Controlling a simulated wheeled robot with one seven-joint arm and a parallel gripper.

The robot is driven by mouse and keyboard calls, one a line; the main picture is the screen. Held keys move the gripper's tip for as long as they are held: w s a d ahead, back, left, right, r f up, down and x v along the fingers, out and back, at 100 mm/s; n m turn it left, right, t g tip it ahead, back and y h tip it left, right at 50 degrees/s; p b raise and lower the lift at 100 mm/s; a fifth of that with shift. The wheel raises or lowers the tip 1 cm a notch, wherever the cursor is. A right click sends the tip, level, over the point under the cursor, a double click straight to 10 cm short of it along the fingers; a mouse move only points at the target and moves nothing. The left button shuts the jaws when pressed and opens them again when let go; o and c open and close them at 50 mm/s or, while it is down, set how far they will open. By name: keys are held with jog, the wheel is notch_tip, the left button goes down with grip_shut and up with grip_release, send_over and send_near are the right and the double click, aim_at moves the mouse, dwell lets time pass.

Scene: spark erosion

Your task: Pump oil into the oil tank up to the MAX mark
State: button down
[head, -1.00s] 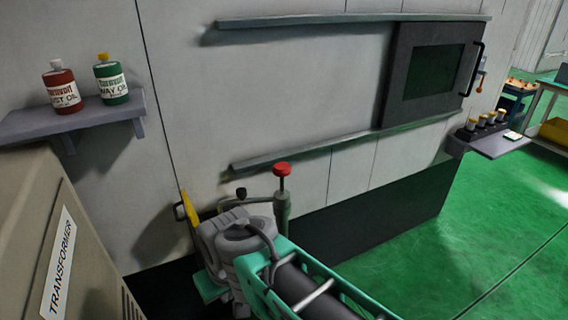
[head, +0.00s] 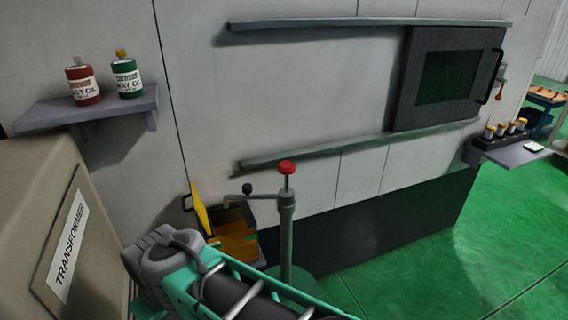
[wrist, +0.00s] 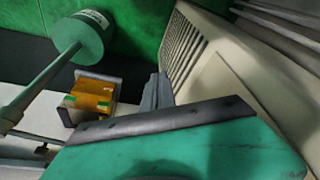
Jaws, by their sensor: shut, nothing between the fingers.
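The oil tank (head: 236,240) is an amber box low against the machine wall, with a raised yellow lid (head: 200,208). The wrist view shows the amber tank (wrist: 93,97) with small green marks; I cannot read a MAX mark or the oil level. The pump (head: 287,215) is an upright grey-green post with a red knob (head: 287,167) on top, right of the tank. Its round green base (wrist: 80,38) shows in the wrist view. My gripper (wrist: 157,90) is shut and empty, apart from tank and pump; in the head view my arm hides its fingers.
A beige transformer cabinet (head: 60,240) stands close on the left. A wall shelf (head: 95,106) holds a red bottle (head: 83,82) and a green bottle (head: 127,75). A small side shelf (head: 515,153) juts out at right. The green floor (head: 430,255) is open at right.

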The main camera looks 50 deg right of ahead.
jog(key=w+d+r+m+t+h, duration=0.1)
jog(key=w+d+r+t, duration=0.15)
jog(key=d, duration=0.45)
jog(key=w+d+r+m+t, duration=0.1)
jog(key=w+d+r+t, duration=0.15)
jog(key=d, duration=0.55)
jog(key=w+d+r+m+t+h, duration=0.1)
jog(key=w+d+r, duration=0.1)
jog(key=w+d, duration=0.35)
jog(key=s+d+r+m+t+h, duration=0.1)
jog(key=s+d+r+h, duration=0.1)
jog(key=d, duration=0.5)
jog(key=s+d+r+m+t+h, duration=0.1)
jog(key=s+d+r+h, duration=0.1)
jog(key=s+d+r, duration=0.2)
jog(key=s+d+r+m+t+h, duration=0.1)
jog(key=s+d+r, duration=0.2)
jog(key=s+d, duration=0.4)
jog(key=d, duration=0.3)
jog(key=shift+s+d+r+t+h+p, duration=0.2)
jog(key=shift+s+r+t+h+p, duration=0.1)
jog(key=shift+r+t+h, duration=0.1)
